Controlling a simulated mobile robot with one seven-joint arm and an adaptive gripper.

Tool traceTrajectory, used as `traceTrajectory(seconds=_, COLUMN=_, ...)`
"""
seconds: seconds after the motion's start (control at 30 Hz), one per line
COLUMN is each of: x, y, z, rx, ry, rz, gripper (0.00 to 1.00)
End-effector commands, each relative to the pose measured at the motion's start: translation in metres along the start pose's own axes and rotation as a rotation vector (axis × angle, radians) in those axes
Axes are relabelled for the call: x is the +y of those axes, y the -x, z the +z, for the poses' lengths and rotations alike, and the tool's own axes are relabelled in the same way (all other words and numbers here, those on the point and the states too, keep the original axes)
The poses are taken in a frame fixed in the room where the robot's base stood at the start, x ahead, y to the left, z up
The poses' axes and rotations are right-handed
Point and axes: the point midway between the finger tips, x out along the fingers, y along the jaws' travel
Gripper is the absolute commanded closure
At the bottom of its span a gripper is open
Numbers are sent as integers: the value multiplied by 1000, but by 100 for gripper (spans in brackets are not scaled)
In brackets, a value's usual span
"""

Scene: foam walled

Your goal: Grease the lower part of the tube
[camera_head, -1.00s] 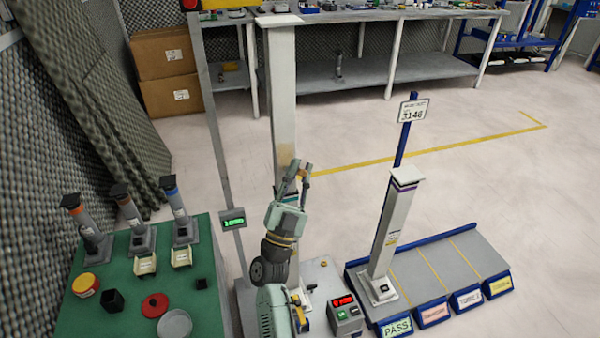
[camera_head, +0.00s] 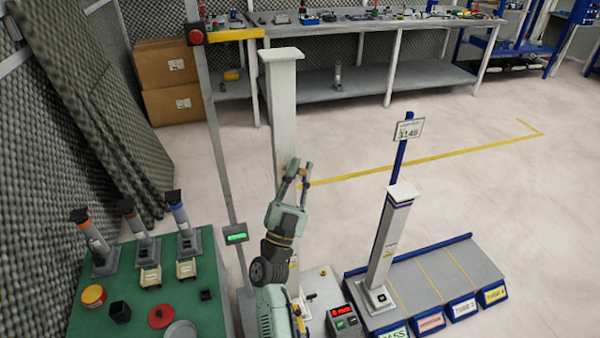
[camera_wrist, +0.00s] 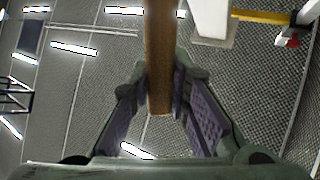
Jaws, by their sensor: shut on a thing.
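The tall pale square tube (camera_head: 282,110) stands upright behind my arm in the head view, with a tan smear on its side (camera_head: 285,162). Its lower part is largely hidden by my arm. My gripper (camera_head: 301,172) is beside this tube, at about the height of the smear. In the wrist view my gripper (camera_wrist: 170,100) is shut on a brown wooden-looking stick (camera_wrist: 159,60), between its purple pads. I cannot tell whether the stick touches the tube. A white block-like end (camera_wrist: 212,20), probably the tube's, shows at the upper right.
A shorter tube (camera_head: 390,235) with a purple band stands on a blue-edged rack (camera_head: 440,270) at right. A green table (camera_head: 130,290) at left holds several small tubes and pots. A grey post (camera_head: 215,130) with a red button (camera_head: 196,35) stands left of the tall tube.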

Motion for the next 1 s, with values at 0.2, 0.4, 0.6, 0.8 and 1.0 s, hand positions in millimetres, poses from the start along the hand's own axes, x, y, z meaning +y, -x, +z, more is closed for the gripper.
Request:
traceTrajectory(seconds=0.2, x=-3, y=-6, z=-5, rx=1, ry=0, rz=0, gripper=100)
traceTrajectory(seconds=0.4, x=-11, y=-20, z=-15, rx=1, ry=0, rz=0, gripper=100)
traceTrajectory(seconds=0.6, x=-16, y=-30, z=-22, rx=2, ry=-1, rz=0, gripper=100)
traceTrajectory(seconds=0.8, x=-16, y=-30, z=-24, rx=1, ry=-1, rz=0, gripper=100)
traceTrajectory(seconds=1.0, x=-11, y=-21, z=-16, rx=-1, ry=0, rz=0, gripper=100)
